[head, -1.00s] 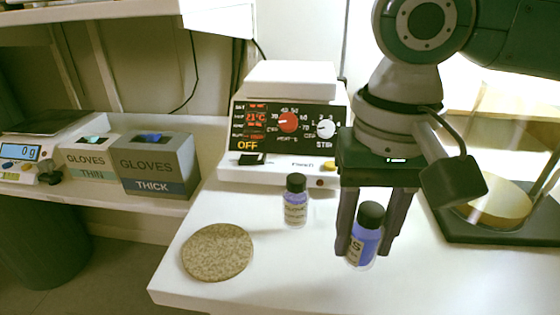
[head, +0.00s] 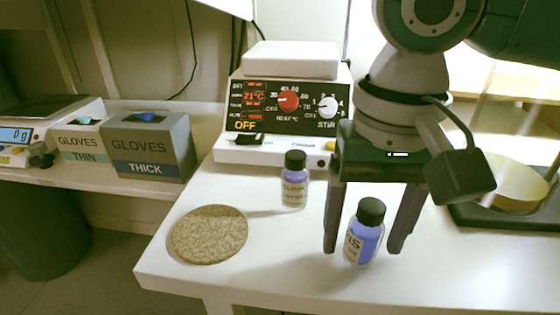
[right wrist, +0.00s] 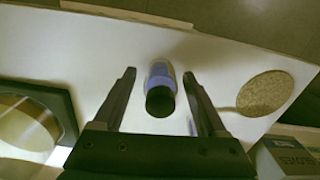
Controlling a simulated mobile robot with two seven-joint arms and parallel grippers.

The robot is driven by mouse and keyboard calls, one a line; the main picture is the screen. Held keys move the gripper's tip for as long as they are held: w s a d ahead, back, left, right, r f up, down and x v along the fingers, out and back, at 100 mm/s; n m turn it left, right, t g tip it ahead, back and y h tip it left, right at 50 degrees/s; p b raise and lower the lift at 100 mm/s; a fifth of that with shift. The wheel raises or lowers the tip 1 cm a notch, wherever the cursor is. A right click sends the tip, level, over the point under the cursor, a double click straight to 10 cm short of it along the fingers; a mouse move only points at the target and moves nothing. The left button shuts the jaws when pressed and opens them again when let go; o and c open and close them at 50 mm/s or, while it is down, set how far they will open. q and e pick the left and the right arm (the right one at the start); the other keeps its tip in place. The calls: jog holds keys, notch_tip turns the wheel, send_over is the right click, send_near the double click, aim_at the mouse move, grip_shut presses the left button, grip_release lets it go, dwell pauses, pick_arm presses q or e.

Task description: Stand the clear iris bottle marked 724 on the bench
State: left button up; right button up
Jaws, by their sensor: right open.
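A clear bottle with a black cap and blue contents (head: 364,236) stands upright on the white bench (head: 250,276). Its label shows letters ending in "IS"; no number is readable. My right gripper (head: 362,250) is open, with one finger on each side of this bottle and gaps to both. In the right wrist view the bottle (right wrist: 160,80) stands between the open fingers. A second black-capped bottle (head: 294,182) with violet contents stands upright farther back; its label is too small to read surely. My left gripper is not in view.
A round cork mat (head: 210,234) lies at the bench's left front. A hotplate stirrer (head: 285,108) stands at the back, and a dark-based stand (head: 480,216) at the right. Glove boxes (head: 148,146) sit on the left counter.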

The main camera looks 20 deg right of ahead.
notch_tip(320, 180, up, 12)
jog(key=p, duration=0.5)
jog(key=shift+f, duration=0.1)
jog(key=shift+a, duration=0.1)
jog(key=s+a+f+n+t+y, duration=0.2)
jog(key=s+a+f+n+y, duration=0.15)
jog(key=a+f+n, duration=0.4)
jog(key=s+d+f+t+h, duration=0.1)
jog(key=s+d+f+h, duration=0.2)
jog(key=s+d, duration=0.4)
jog(key=shift+s+t, duration=0.3)
jog(key=shift+s, duration=0.6)
notch_tip(320, 180, up, 64)
jog(key=p, duration=6.3)
jog(key=shift+f+p, duration=0.2)
jog(key=shift+p, duration=0.2)
